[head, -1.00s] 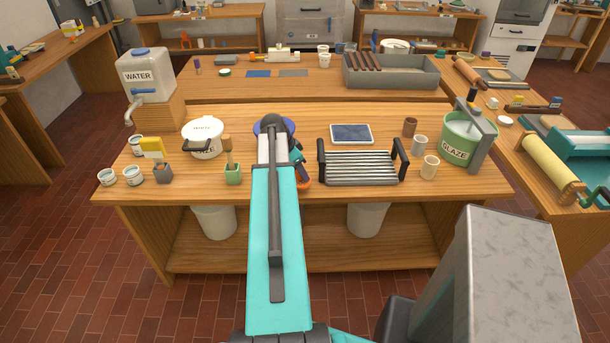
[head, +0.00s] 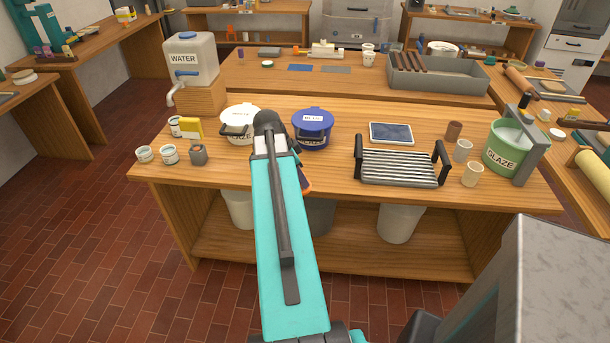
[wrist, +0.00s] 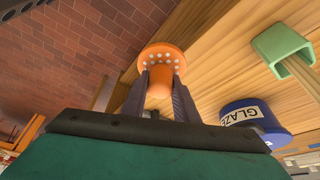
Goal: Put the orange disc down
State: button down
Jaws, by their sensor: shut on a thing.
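The orange disc (wrist: 163,53) shows in the wrist view, with white dots on its face and a round knob. My gripper (wrist: 161,80) is shut on the knob, one dark finger on each side. The disc appears against the table's front edge and the floor. I cannot tell its height over the table. In the head view my forearm hides most of the gripper, and only a sliver of the orange disc (head: 306,189) shows at the arm's right, near the front of the table (head: 335,182).
A blue lidded glaze pot (head: 312,130) and a white lidded pot (head: 240,122) stand behind my arm. A green holder (wrist: 280,50) shows in the wrist view. A grey rack (head: 400,167) stands to the right. Bare wood lies between the blue pot and the rack.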

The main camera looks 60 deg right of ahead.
dwell(0.5)
jog(key=shift+w+a, duration=0.15)
jog(key=shift+w, duration=0.15)
jog(key=w+a+r+n+t, duration=0.2)
jog(key=w+a+r+n, duration=0.2)
jog(key=w+a+n, duration=0.55)
jog(key=w+a+r+n+t, duration=0.3)
jog(key=w+a+r+n, duration=0.1)
jog(key=w+a, duration=0.95)
jog(key=w+a+r+n+y, duration=0.1)
jog(key=a+n, duration=0.3)
jog(key=a, duration=0.6)
jog(key=w+a+r+n+t+y, duration=0.1)
jog(key=w+a+r+n, duration=0.3)
jog(key=a, duration=0.6)
jog(key=w+a+r+n+t+y, duration=0.1)
jog(key=w+a+r+n, duration=0.2)
jog(key=a, duration=0.6)
jog(key=shift+w+a+r+n+y, duration=0.15)
jog(key=shift+w+a+n+y, duration=0.2)
jog(key=shift+n, duration=0.3)
jog(key=shift+s+a, duration=0.15)
jog(key=shift+a, duration=0.2)
